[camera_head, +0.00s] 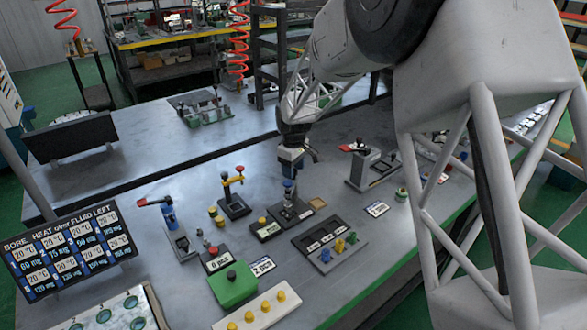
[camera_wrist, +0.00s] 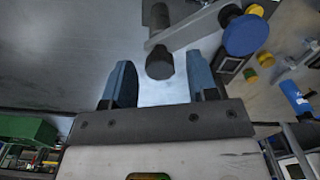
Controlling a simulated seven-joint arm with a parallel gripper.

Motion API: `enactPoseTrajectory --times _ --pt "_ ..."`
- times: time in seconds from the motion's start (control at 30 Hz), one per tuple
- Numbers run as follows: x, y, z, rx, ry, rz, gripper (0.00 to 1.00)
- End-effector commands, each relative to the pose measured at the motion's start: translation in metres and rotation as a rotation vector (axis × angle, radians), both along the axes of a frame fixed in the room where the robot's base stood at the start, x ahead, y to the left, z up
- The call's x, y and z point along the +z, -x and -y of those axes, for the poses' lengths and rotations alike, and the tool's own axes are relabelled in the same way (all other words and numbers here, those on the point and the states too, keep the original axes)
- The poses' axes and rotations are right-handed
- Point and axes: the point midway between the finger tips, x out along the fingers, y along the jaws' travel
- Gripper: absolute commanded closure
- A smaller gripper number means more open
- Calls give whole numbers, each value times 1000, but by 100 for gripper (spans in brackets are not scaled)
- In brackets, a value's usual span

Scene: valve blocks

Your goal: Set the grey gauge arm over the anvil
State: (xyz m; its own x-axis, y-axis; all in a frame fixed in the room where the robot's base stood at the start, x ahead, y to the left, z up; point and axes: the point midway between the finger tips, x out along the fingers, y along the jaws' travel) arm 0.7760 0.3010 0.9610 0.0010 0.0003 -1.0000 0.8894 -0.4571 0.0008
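In the wrist view the grey gauge arm (camera_wrist: 192,27) is a flat bar with a dark round grip (camera_wrist: 160,62) at one end. A blue round cap (camera_wrist: 245,35) stands at its other end. My gripper (camera_wrist: 160,80) is open, its two blue fingers apart with the dark grip showing in the gap beyond their tips. I cannot tell whether they touch it. In the head view my gripper (camera_head: 296,156) hangs just above the blue-capped fixture (camera_head: 290,212) and hides part of it. I cannot make out the anvil for certain.
A stand with a yellow crossbar (camera_head: 233,183) is to the left, and a grey block with a red lever (camera_head: 362,165) to the right. A dark tray (camera_head: 328,238) and green box (camera_head: 233,285) are in front.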

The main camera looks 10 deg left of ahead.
Motion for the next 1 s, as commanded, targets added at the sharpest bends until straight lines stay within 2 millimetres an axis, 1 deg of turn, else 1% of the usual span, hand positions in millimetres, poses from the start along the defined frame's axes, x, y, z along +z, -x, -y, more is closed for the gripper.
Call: enactPoseTrajectory --times 0.27,0.47,0.67,0.9,1.0 --pt "0 0 0 0 0 0 47" --pt "9 0 0 -1 -1 0 47" --pt "31 0 0 0 0 1 47" --pt "61 0 0 0 -1 0 47" --pt "70 0 0 0 0 1 47"
